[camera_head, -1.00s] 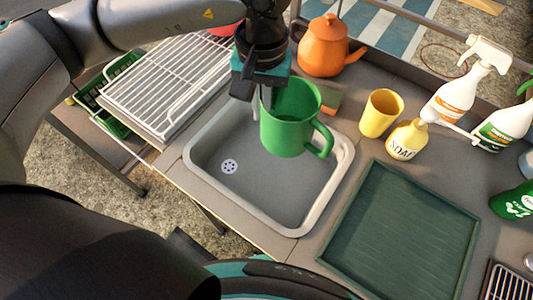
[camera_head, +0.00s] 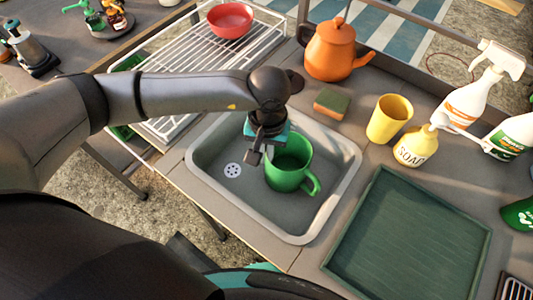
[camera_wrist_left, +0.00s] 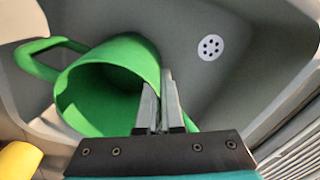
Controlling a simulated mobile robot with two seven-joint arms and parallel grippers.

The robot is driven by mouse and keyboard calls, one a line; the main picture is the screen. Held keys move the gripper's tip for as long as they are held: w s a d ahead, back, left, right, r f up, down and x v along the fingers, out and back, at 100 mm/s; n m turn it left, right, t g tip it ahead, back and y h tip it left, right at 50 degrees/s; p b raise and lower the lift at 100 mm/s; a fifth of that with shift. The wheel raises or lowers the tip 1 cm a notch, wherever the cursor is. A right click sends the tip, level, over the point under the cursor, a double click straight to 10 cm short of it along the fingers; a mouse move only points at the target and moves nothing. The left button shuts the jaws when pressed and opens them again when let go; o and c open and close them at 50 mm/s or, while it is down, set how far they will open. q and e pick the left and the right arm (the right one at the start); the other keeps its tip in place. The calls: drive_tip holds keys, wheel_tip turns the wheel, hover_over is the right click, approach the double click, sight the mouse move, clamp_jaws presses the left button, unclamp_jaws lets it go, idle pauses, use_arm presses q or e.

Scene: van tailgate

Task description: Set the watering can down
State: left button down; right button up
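A green mug-shaped can (camera_head: 288,178) with one loop handle is upright or nearly so inside the grey sink (camera_head: 213,183). No spout shows on it, so I cannot confirm that it is a watering can. My left gripper (camera_head: 259,153) is at its left rim, pointing down. In the left wrist view the gripper (camera_wrist_left: 162,106) has its fingers close together on the wall of the green can (camera_wrist_left: 137,56), with the open mouth beside them. The can is low in the sink; I cannot tell whether its base touches the floor. My right gripper is not in view.
Behind the sink are an orange kettle (camera_head: 335,50) and a sponge (camera_head: 331,103). A yellow cup (camera_head: 388,119), soap bottle (camera_head: 411,146) and spray bottle (camera_head: 466,104) stand to the right. A bare green tray (camera_head: 408,237) lies right of the sink. A wire rack (camera_head: 178,65) holds a red bowl (camera_head: 231,19).

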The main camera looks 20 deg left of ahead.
use_arm(q)
drive_tip(key=c, duration=1.5)
unclamp_jaws()
drive_tip(key=shift+f, duration=0.15)
drive_tip(key=o, duration=0.4)
drive_tip(key=shift+r, duration=0.5)
wheel_tip(320, 180, up, 12)
drive_tip(key=shift+d+f+p, duration=0.1)
drive_tip(key=shift+f+p, duration=0.15)
drive_tip(key=shift+p, duration=0.35)
